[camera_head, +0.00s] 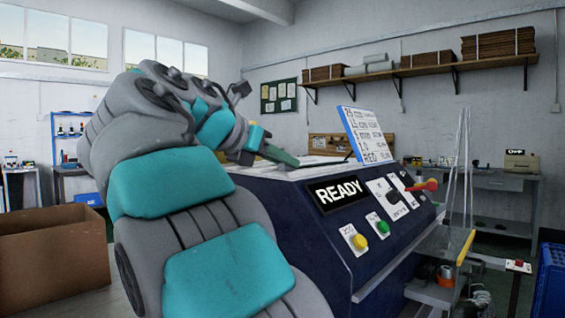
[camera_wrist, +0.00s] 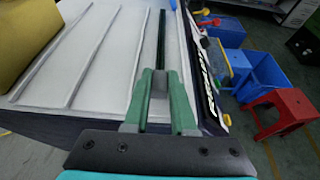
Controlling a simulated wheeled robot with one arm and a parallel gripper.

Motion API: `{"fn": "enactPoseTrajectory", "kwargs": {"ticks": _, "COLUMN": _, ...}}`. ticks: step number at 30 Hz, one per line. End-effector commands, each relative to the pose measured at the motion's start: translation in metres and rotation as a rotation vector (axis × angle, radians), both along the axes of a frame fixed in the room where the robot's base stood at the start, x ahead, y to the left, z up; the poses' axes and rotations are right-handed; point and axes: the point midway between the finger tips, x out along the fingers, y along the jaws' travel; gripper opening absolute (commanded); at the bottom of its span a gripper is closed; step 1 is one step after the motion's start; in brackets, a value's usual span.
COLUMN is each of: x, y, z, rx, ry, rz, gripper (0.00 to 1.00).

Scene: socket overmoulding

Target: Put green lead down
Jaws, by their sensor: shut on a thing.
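My gripper (camera_wrist: 160,80) has green fingers and is shut on the green lead. The lead (camera_wrist: 161,38) is a thin dark green strip in the wrist view, reaching away from between the fingertips over the pale machine top (camera_wrist: 82,60). I cannot tell whether the lead touches that top.
Thin pale strips (camera_wrist: 92,57) cross the machine top, with a yellow block (camera_wrist: 24,38) at upper left. The machine's front has a READY display (camera_head: 338,190) and buttons. Blue bins (camera_wrist: 264,72) and a red stool (camera_wrist: 283,108) stand on the floor. A cardboard box (camera_head: 52,255) is at left.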

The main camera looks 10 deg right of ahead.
Motion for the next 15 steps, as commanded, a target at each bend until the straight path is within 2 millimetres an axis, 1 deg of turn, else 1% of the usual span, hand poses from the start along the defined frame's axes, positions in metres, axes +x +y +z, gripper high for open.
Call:
{"fn": "enactPoseTrajectory", "kwargs": {"ticks": 3, "x": -0.0005, "y": 0.0, "z": -0.0029, "rx": 0.001, "ry": -0.001, "rz": 0.001, "gripper": 0.0}}
{"fn": "enactPoseTrajectory", "kwargs": {"ticks": 10, "x": -0.0004, "y": 0.0, "z": -0.0028, "rx": 0.001, "ry": -0.002, "rz": 0.0, "gripper": 0.0}}
{"fn": "enactPoseTrajectory", "kwargs": {"ticks": 11, "x": -0.0004, "y": 0.0, "z": -0.0029, "rx": 0.001, "ry": -0.002, "rz": 0.0, "gripper": 0.27}}
{"fn": "enactPoseTrajectory", "kwargs": {"ticks": 13, "x": -0.0004, "y": 0.0, "z": -0.0028, "rx": 0.001, "ry": -0.002, "rz": 0.0, "gripper": 0.35}}
{"fn": "enactPoseTrajectory", "kwargs": {"ticks": 15, "x": -0.0003, "y": 0.0, "z": -0.0027, "rx": 0.001, "ry": -0.002, "rz": 0.0, "gripper": 0.36}}
